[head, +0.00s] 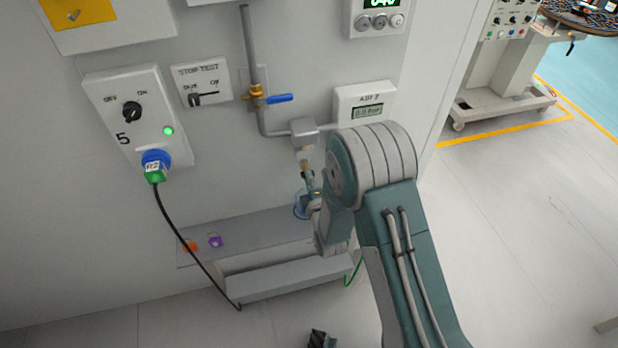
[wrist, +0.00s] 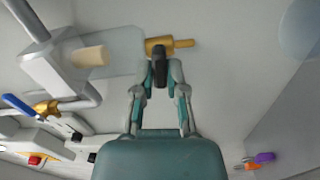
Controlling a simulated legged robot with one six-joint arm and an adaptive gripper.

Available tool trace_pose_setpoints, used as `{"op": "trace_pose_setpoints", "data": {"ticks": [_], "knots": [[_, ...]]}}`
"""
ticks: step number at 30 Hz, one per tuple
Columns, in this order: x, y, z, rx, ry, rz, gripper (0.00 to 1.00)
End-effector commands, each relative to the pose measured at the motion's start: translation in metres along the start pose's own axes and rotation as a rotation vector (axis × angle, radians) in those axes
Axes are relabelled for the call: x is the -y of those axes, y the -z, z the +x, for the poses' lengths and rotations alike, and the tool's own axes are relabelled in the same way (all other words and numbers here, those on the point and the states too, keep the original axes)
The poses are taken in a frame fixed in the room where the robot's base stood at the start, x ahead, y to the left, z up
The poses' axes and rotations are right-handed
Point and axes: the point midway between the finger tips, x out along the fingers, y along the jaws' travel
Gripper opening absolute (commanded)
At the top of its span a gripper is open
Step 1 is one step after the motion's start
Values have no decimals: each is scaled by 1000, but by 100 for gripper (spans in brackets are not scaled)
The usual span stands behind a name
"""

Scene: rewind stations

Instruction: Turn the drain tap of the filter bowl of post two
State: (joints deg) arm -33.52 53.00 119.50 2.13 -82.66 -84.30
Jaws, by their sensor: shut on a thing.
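The filter bowl is a clear cup (head: 304,157) below a grey filter head (head: 303,132) on the wall pipe. In the wrist view the clear bowl (wrist: 122,50) has a pale element inside, and the brass drain tap (wrist: 158,46) sits at its end with a thin stem pointing right. My gripper (wrist: 160,62) is shut on the drain tap, its fingertips close together at the brass body.
A blue-handled valve (head: 279,99) is on the pipe above left. A gauge box (head: 363,104) is beside the filter. A switch box (head: 136,110) with a plugged cable is at left. Orange and purple padlocks (head: 215,241) lie on the ledge below.

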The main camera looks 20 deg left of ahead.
Motion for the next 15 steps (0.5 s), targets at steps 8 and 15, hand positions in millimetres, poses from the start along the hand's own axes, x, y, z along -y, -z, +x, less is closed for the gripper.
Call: {"op": "trace_pose_setpoints", "data": {"ticks": [8, 15], "knots": [[3, 4, 0, -10, 7, -97, 0], [4, 4, -1, -11, 8, -121, 0]]}}
